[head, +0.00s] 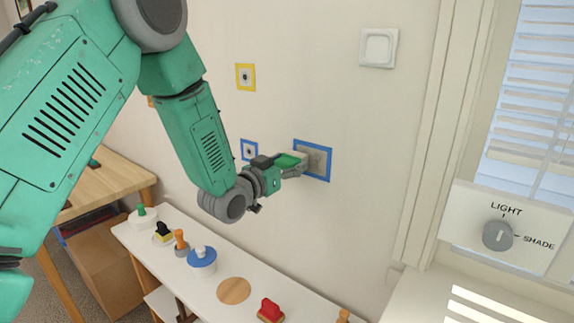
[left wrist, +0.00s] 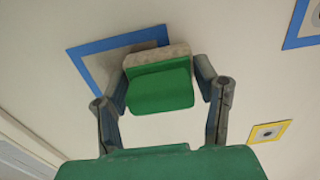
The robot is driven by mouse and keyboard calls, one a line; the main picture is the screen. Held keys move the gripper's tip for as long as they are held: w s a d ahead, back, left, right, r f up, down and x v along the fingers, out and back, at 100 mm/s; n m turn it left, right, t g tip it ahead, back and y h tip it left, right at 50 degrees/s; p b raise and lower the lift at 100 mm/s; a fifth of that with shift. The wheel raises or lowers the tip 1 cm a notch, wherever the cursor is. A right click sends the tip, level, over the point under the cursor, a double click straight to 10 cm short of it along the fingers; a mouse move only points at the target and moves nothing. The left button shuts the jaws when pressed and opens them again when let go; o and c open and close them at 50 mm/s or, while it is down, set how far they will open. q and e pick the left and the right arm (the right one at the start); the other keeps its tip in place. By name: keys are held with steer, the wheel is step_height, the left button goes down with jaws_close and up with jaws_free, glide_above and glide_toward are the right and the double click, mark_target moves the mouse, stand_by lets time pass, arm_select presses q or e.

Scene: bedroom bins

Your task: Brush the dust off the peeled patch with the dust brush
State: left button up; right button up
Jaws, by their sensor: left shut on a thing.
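The peeled patch (head: 322,157) is a greyish square on the wall, framed in blue tape (head: 328,178). The blue frame also shows in the left wrist view (left wrist: 88,72). My left gripper (head: 297,163) is shut on the dust brush, which has a green body (left wrist: 160,90) and a pale grey-beige pad or bristle end (left wrist: 157,56). The brush's pale end is over the patch at its left part in the head view and hides some of it. I cannot tell whether it touches the wall. My right gripper is not in view.
A white shelf (head: 205,285) below holds a blue-lidded pot (head: 202,261), a wooden disc (head: 234,290), a red-handled tool (head: 270,311) and other small tools. Yellow (head: 245,77) and smaller blue (head: 249,150) frames are on the wall nearby. A window is at right.

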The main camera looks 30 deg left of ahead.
mark_target(313, 159)
arm_select(q)
steer(key=shift+d, duration=0.55)
steer(key=shift+s+d, duration=0.15)
steer(key=shift+d, duration=0.55)
steer(key=shift+s+d, duration=0.15)
steer(key=shift+d, duration=2.65)
steer(key=shift+w+a+r, duration=0.1)
steer(key=shift+w+a, duration=0.1)
steer(key=shift+a, duration=1.85)
steer(key=shift+w+a+r, duration=0.1)
steer(key=shift+w+a, duration=0.05)
steer(key=shift+a, duration=1.9)
steer(key=shift+r+p, duration=0.2)
steer(key=shift+p, duration=0.2)
steer(key=shift+s+d, duration=0.2)
steer(key=shift+d, duration=0.85)
steer(key=shift+s+d, duration=0.15)
steer(key=shift+d, duration=0.9)
steer(key=shift+d+b, duration=0.3)
steer(key=shift+d, duration=1.7)
steer(key=shift+w+a, duration=0.15)
steer(key=shift+a, duration=1.55)
steer(key=shift+w+a+f+p, duration=0.1)
steer(key=shift+a+p, duration=0.2)
steer(key=shift+a, duration=2.15)
